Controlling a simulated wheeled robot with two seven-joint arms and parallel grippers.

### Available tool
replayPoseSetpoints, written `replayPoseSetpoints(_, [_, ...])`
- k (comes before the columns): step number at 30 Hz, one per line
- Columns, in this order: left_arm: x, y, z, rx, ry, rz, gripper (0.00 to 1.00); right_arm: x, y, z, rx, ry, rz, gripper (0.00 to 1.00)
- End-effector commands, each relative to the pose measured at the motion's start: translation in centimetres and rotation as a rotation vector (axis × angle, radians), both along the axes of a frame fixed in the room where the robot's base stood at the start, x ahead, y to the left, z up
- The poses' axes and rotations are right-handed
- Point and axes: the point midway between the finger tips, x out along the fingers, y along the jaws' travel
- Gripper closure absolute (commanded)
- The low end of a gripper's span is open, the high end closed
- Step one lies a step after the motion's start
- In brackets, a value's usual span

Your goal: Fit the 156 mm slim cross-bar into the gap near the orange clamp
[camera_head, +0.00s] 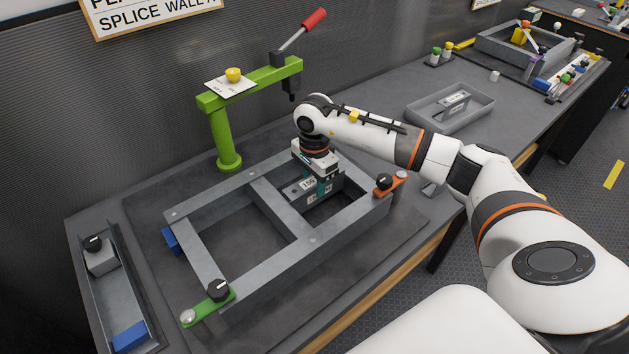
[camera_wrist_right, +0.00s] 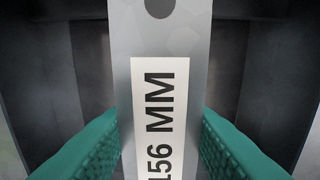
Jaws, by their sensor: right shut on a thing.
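The slim cross-bar (camera_head: 296,192) is grey with a white label; in the right wrist view the bar (camera_wrist_right: 196,50) reads "156 MM". My right gripper (camera_head: 325,186) is shut on it, with a teal finger on each side (camera_wrist_right: 160,150). The bar is at the right-hand opening of the grey frame (camera_head: 270,262), between the middle bar (camera_head: 277,205) and the end near the orange clamp (camera_head: 384,184). I cannot tell whether it touches the frame. The orange clamp with a black knob sits on the frame's right corner. My left gripper is not in view.
A green clamp (camera_head: 214,294) sits on the frame's near left corner. A green post with an arm and red handle (camera_head: 222,135) stands behind the frame. A grey tray (camera_head: 468,117) holds a labelled piece at back right; a long tray (camera_head: 125,290) is at left.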

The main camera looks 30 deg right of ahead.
Motion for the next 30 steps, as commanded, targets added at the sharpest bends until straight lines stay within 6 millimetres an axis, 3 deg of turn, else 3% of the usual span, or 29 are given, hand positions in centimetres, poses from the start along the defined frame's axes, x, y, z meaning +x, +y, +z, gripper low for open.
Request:
replayPoseSetpoints(24, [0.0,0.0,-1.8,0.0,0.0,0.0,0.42,0.0,0.0,-2.1,0.0,-0.001,0.0,0.89])
replayPoseSetpoints(25, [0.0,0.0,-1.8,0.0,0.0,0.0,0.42,0.0,0.0,-2.1,0.0,-0.001,-0.001,0.62])
replayPoseSetpoints(30, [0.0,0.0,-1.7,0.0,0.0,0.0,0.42,0.0,0.0,-2.0,0.0,-0.001,0.0,0.39])
